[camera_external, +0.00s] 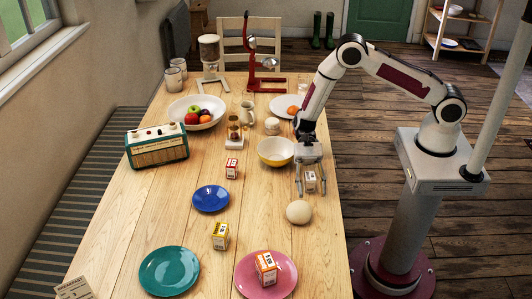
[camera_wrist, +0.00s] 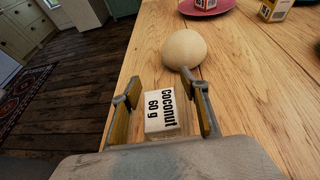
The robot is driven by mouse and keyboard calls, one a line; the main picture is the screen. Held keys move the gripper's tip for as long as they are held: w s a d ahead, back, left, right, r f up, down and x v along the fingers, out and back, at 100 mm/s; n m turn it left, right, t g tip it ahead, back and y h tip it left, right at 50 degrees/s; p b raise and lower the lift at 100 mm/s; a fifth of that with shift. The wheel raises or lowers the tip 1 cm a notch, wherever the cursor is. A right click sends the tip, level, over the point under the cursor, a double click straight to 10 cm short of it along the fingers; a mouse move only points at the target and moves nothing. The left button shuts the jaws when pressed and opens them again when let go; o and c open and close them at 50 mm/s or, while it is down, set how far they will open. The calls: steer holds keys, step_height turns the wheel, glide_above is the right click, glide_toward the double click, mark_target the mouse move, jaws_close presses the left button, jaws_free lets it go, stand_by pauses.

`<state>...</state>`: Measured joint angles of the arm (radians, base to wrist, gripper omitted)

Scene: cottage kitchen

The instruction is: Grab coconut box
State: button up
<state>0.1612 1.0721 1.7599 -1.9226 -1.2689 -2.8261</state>
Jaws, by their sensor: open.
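The coconut box (camera_wrist: 161,111) is a small white carton with black "Coconut 60 g" lettering. In the wrist view it lies between the two fingers of my gripper (camera_wrist: 165,98), with gaps visible on both sides. In the external view the coconut box (camera_external: 310,181) stands on the table near its right edge. My gripper (camera_external: 311,190) points down over it with its fingers spread on either side. The fingers are open and do not appear to touch the box.
A pale round ball (camera_external: 298,212) lies just in front of the box. A yellow bowl (camera_external: 267,158) stands close behind to the left. A pink plate (camera_external: 248,284) holding an orange box (camera_external: 266,268) is toward the front. A yellow box (camera_external: 220,236) and blue plate (camera_external: 208,199) are left.

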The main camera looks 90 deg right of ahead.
steer(key=c, duration=1.2)
steer(key=shift+c, duration=0.2)
steer(key=shift+r, duration=0.1)
step_height(320, 180, up, 10)
stand_by(0.5)
